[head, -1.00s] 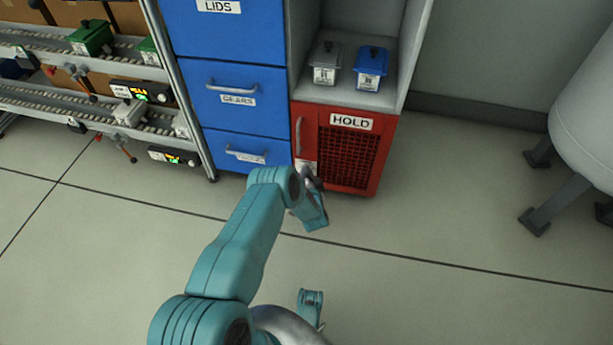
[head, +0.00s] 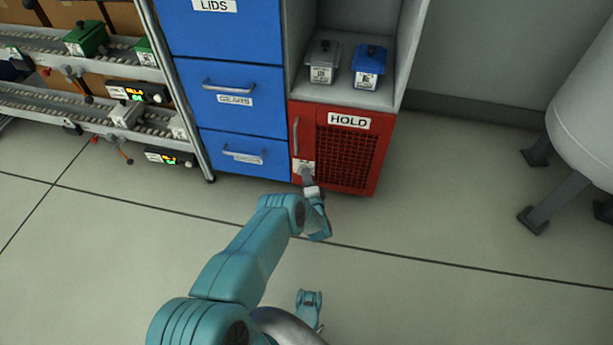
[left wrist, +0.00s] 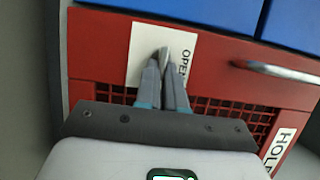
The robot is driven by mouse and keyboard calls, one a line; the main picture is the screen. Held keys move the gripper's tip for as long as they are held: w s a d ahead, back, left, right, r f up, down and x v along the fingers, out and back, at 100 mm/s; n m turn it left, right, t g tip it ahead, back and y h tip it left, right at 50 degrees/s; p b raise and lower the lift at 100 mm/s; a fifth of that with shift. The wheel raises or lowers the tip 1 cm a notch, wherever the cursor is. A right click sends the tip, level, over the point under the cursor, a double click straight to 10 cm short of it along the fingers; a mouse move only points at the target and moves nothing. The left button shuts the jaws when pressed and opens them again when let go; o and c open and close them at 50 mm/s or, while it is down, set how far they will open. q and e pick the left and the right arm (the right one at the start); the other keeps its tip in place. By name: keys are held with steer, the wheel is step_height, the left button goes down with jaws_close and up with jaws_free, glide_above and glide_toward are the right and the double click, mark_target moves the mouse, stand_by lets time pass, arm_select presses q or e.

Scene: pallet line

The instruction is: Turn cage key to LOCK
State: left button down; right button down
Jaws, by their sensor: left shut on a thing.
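The red cage (head: 382,155) with the HOLD label stands at the bottom of the cabinet, its mesh door facing me. A white plate (head: 296,164) sits low on its left side; in the left wrist view the plate (left wrist: 143,45) reads OPEN beside the fingertips. My left gripper (head: 307,172) is at this plate. In the left wrist view its fingers (left wrist: 163,58) are close together and shut on the cage key, which they almost wholly hide. I cannot tell the key's angle. A LOCK mark does not show.
Blue drawers (head: 240,95) stand left of the cage. A grey box (head: 322,62) and a blue box (head: 369,66) sit on the shelf above it. A conveyor rack (head: 80,105) is at the far left, a pale rounded tank (head: 590,120) at the right. The floor in front is clear.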

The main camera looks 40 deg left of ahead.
stand_by(0.4)
arm_select(q)
steer(key=c, duration=1.2)
jaws_free()
steer(key=shift+c, duration=0.2)
